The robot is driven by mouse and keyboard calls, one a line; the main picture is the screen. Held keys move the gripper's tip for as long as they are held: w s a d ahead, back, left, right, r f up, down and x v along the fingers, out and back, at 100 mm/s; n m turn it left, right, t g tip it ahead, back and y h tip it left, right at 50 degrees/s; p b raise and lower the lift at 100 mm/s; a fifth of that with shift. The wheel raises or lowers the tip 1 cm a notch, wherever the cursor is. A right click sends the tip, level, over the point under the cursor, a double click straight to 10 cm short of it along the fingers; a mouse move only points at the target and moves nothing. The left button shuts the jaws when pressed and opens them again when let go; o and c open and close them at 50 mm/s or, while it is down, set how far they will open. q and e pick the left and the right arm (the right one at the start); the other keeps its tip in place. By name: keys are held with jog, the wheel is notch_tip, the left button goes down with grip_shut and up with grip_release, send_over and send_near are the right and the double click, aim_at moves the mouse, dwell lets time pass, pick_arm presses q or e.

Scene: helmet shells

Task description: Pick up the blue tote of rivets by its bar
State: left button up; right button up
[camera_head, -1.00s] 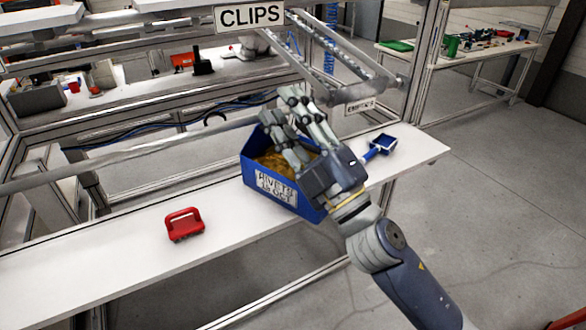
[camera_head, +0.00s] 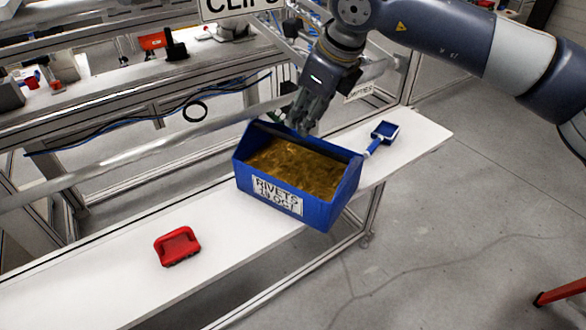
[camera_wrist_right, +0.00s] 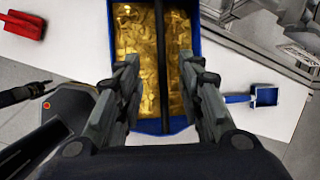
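The blue tote of rivets (camera_head: 318,210) stands on the white bench at its front edge, filled with gold-coloured rivets, its label facing me. It also shows in the right wrist view (camera_wrist_right: 152,127). A dark bar (camera_wrist_right: 158,30) runs lengthwise over the rivets in the wrist view. My right gripper (camera_head: 302,125) is above the tote's far side in the head view. In the wrist view its fingers (camera_wrist_right: 160,68) are apart, one on each side of the bar, with gaps between. Whether the fingertips are down at the bar's height is hard to tell.
A red handled tool (camera_head: 177,246) lies on the white bench (camera_head: 110,275) left of the tote. A blue scoop (camera_head: 384,132) lies right of it. A metal frame with a CLIPS sign (camera_head: 238,8) stands behind. Open floor lies to the right.

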aim_at(296, 140)
jog(key=x, duration=0.1)
jog(key=p+x, duration=0.1)
jog(key=x, duration=0.2)
jog(key=shift+w+d+f, duration=0.15)
jog(key=shift+w+f, duration=0.15)
jog(key=shift+f, duration=0.1)
jog(key=p+x, duration=0.3)
jog(key=x, duration=0.1)
jog(key=shift+f, duration=0.3)
jog(key=shift+w+a+f, duration=0.25)
jog(key=shift+f, duration=0.15)
jog(key=shift+s+r, duration=0.1)
grip_shut()
